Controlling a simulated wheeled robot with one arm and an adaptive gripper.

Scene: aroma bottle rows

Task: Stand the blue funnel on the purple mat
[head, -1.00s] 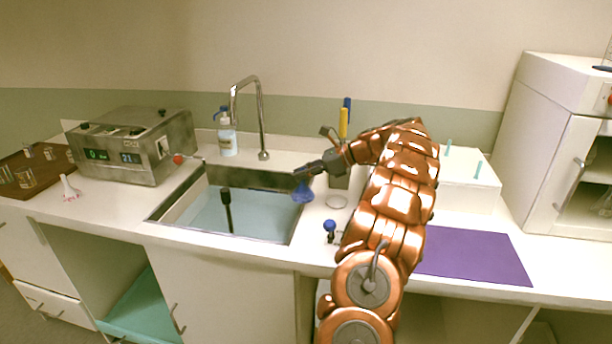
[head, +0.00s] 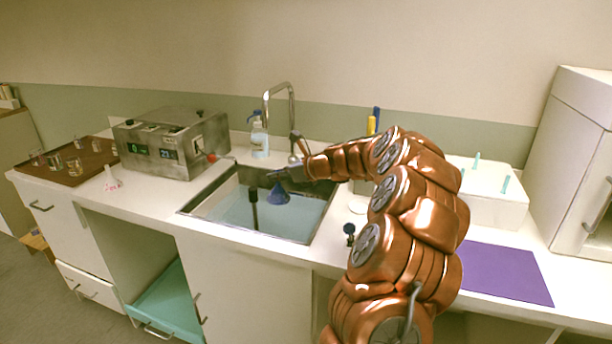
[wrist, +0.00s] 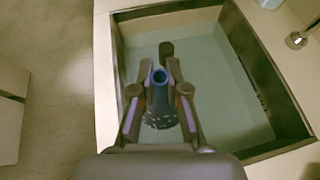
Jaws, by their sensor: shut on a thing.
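The blue funnel (head: 279,194) hangs from my gripper (head: 276,175) over the sink, stem up and wide cone down. In the wrist view the funnel (wrist: 160,100) sits between the two fingers of my gripper (wrist: 160,72), which are shut on it. The purple mat (head: 505,272) lies flat on the counter at the right, beyond my arm in the head view. The part of the mat that shows is bare, and my arm hides its left part. The mat is not in the wrist view.
The sink (head: 222,212) holds water and a dark upright rod (head: 254,208). A faucet (head: 291,110) and a spray bottle (head: 259,137) stand behind it. A white box with pegs (head: 490,196) stands behind the mat.

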